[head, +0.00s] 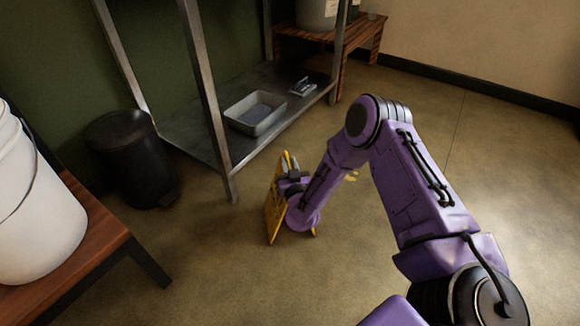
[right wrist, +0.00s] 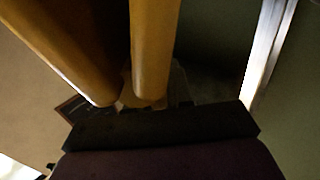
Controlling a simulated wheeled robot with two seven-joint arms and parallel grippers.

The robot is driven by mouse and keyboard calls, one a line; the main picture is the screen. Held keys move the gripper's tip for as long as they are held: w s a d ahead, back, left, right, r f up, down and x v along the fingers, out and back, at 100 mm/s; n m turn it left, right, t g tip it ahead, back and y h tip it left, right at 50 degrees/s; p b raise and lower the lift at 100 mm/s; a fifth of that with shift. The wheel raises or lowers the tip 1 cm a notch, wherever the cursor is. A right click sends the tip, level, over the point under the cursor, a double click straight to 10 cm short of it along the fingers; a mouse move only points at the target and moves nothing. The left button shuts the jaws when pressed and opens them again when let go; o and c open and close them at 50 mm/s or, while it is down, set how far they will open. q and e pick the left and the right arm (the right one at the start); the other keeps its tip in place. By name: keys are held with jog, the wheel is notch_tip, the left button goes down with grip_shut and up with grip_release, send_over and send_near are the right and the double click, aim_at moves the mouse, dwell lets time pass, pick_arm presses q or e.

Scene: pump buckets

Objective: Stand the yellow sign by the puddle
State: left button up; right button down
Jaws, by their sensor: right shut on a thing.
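The yellow sign (head: 272,212) stands near the floor in front of the metal shelf, its two panels slightly spread and its top edge up. My right gripper (head: 289,172) is shut on the sign near its top, and my forearm hides much of the far panel. In the right wrist view two yellow panels (right wrist: 152,50) of the sign rise from between my dark fingers. I cannot tell whether its feet touch the floor. I cannot make out a puddle. My left gripper is not in view.
A metal shelf (head: 180,138) with a grey tub (head: 256,122) on its lower level stands just behind the sign. A black bin (head: 128,160) and a wooden bench (head: 75,262) with a white bucket (head: 30,215) are at left. The floor at right is open.

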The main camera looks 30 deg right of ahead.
jog(key=shift+f, duration=0.1)
jog(key=c, duration=1)
grip_release()
